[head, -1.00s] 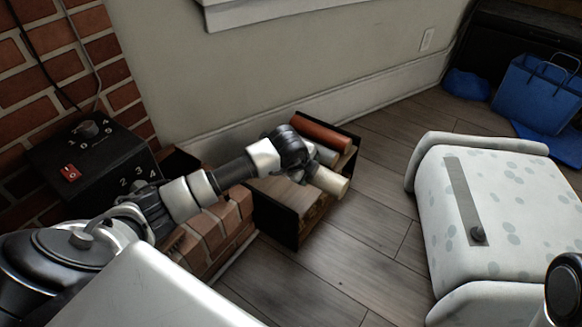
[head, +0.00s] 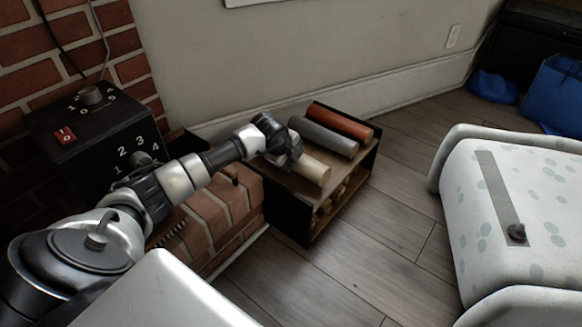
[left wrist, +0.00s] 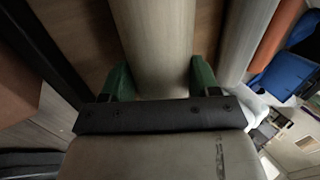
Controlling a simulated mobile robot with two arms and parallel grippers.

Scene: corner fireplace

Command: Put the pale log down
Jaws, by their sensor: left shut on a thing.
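The pale log (head: 312,168) is at the near side of the top of a dark wooden log box (head: 292,225), beside a grey log (head: 325,136) and a red-brown log (head: 340,122). My right gripper is not in view.
More logs (head: 330,205) lie in the box's lower compartment. A brick hearth (head: 215,220) adjoins its left side. A black control box (head: 95,135) stands behind my left arm.

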